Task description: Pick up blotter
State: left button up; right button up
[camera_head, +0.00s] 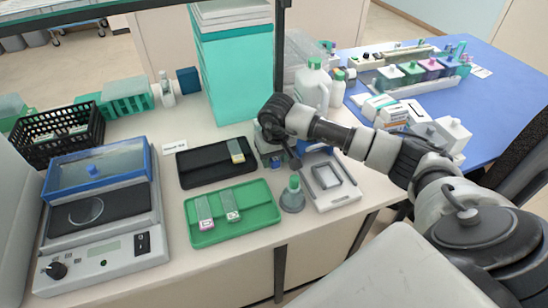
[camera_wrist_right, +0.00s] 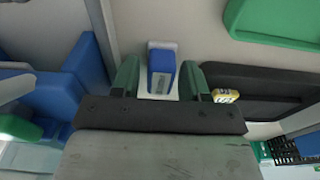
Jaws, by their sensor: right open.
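A small blue block with a pale grey face (camera_wrist_right: 162,70), which looks like the blotter, stands on the white bench top. My right gripper (camera_head: 272,150) is over it, between the black tray and the grey tray. In the right wrist view the open gripper (camera_wrist_right: 159,80) has one green finger on each side of the block. I cannot tell whether the fingers touch it. In the head view the arm mostly hides the block, and a bit of blue (camera_head: 275,162) shows under the gripper. My left gripper is not in view.
A black tray (camera_head: 205,176) and a green tray with two slides (camera_head: 262,212) lie left of my gripper. A teal box stack (camera_head: 235,80) rises behind.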

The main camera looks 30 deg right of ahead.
jog(key=shift+w+f, duration=0.1)
jog(key=shift+f, duration=0.25)
jog(key=shift+c, duration=0.4)
jog(key=c, duration=0.6)
notch_tip(320, 180, up, 10)
jog(key=shift+r+b, duration=0.1)
jog(key=shift+b, duration=0.9)
